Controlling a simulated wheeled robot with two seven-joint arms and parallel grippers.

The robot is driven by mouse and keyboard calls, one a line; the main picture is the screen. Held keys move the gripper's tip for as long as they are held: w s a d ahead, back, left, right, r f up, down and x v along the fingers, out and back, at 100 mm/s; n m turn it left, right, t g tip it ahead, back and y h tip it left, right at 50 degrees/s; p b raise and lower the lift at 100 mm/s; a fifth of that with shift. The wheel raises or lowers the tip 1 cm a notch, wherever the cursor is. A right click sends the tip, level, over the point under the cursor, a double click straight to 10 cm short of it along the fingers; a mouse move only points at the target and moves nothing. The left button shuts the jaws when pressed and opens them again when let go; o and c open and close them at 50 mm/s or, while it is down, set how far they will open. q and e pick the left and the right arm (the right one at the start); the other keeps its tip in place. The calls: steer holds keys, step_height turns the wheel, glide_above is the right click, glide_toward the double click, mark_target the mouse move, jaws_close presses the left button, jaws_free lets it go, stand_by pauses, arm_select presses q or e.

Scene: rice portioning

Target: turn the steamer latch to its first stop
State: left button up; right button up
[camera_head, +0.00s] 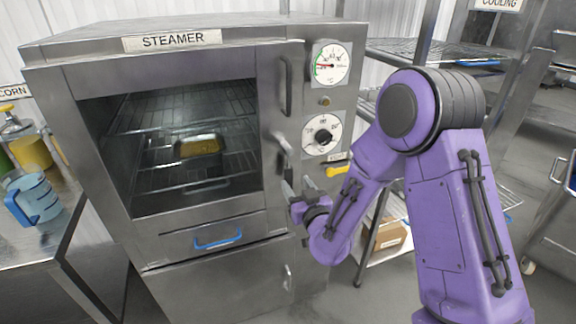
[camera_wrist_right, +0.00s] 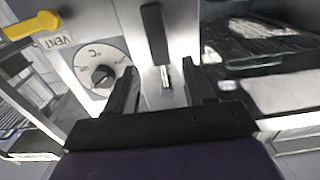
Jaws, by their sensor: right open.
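The steamer (camera_head: 185,70) has a window in its door. The latch lever (camera_head: 282,150) is on the right edge of the door, below a vertical handle (camera_head: 287,85). In the right wrist view the latch (camera_wrist_right: 155,38) has a dark grip and a thin bright stem. My right gripper (camera_head: 299,186) is open just below the latch in the head view. In the wrist view my right gripper (camera_wrist_right: 160,72) has a finger on either side of the bright stem, with the dark grip beyond the tips. Contact cannot be told. My left gripper is out of view.
The control panel has a gauge (camera_head: 331,63), a dial (camera_head: 322,136) and a yellow vent lever (camera_head: 338,171) close to my right arm. A yellow-filled pan (camera_head: 198,146) sits on a rack inside. A blue jug (camera_head: 33,198) stands on the left counter. Wire shelves are at right.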

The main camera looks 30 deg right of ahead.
mark_target(288, 174)
steer(key=p+x, duration=0.1)
steer(key=x, duration=0.6)
steer(key=shift+w+p, duration=0.1)
steer(key=shift+p, duration=0.3)
jaws_close()
steer(key=shift+a+f, duration=0.1)
steer(key=shift+a, duration=0.05)
